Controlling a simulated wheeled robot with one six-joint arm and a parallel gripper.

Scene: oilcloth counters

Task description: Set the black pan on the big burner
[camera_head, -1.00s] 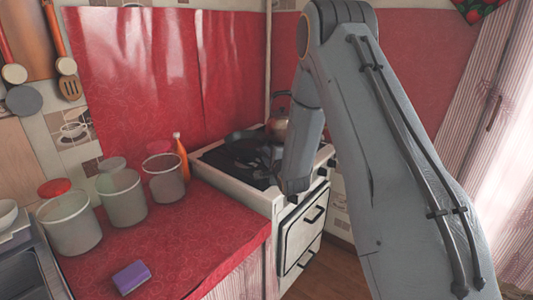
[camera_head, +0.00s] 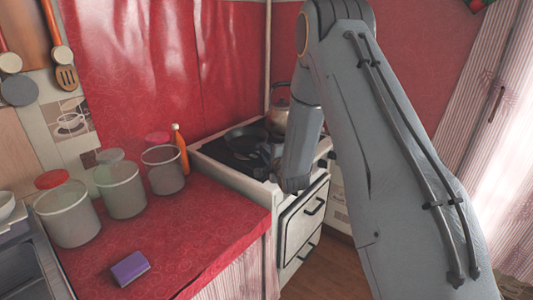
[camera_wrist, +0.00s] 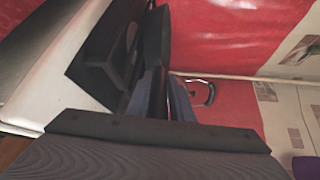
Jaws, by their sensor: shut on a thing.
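The black pan (camera_head: 243,136) is over the black top of the white stove (camera_head: 236,164), at its back left part. I cannot tell whether it rests on the burner or hangs just above it. My gripper (camera_head: 271,157) is at the pan's near right side, shut on its handle, partly hidden by my arm. In the wrist view my gripper's fingers (camera_wrist: 160,98) are close together, with the dark pan (camera_wrist: 155,38) beyond them. The burners are mostly hidden, so the big one cannot be made out.
A metal kettle (camera_head: 279,117) stands at the stove's back right, close to the pan. Several canisters, an orange bottle (camera_head: 180,150) and a purple sponge (camera_head: 129,268) are on the red counter (camera_head: 195,240) at left.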

